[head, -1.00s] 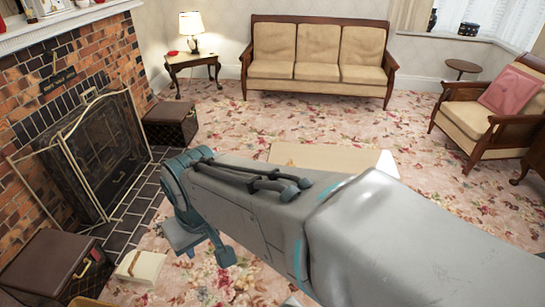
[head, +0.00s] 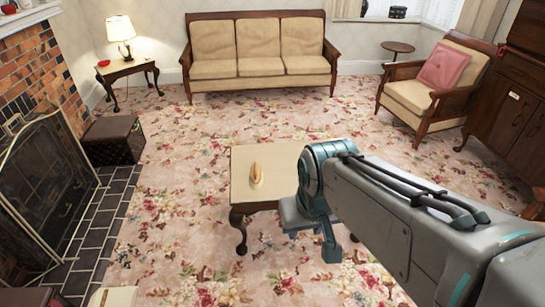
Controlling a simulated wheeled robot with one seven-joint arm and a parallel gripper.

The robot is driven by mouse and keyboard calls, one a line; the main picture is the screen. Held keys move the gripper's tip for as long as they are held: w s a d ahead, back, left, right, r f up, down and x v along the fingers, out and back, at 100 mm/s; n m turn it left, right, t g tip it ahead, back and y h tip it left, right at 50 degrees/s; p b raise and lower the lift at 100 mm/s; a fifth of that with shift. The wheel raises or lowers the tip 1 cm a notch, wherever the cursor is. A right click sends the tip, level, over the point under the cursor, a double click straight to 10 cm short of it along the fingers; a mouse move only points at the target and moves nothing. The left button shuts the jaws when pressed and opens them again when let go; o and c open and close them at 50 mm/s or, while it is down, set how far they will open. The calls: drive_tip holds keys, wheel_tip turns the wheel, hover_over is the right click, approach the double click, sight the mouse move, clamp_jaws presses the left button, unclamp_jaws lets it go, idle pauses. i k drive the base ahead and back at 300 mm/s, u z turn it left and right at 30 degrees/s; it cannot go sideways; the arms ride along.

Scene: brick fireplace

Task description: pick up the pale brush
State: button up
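A small tan, elongated object (head: 257,175), which looks like the pale brush, lies on the cream top of a low table (head: 240,190) with dark curved legs. The table stands in the middle of the carpet. My gripper (head: 311,242) hangs pointing down at the end of my arm, in front of and to the right of the brush, clear of it. Its two fingers look spread apart, with nothing visible between them. My arm hides the right part of the table.
A brick fireplace with a mesh screen (head: 45,180) stands at left, a dark box (head: 112,141) beside it. A sofa (head: 258,60) and lamp table (head: 127,72) line the back. An armchair (head: 430,95) and dark cabinet (head: 495,95) stand at right. Carpet left of the table is clear.

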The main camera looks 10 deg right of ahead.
sight(257, 176)
drive_tip(key=z, duration=0.6)
drive_tip(key=i, duration=0.8)
drive_tip(key=z, duration=0.4)
drive_tip(key=i, duration=0.95)
drive_tip(key=u, duration=0.9)
drive_tip(key=i, duration=0.55)
drive_tip(key=u, duration=0.55)
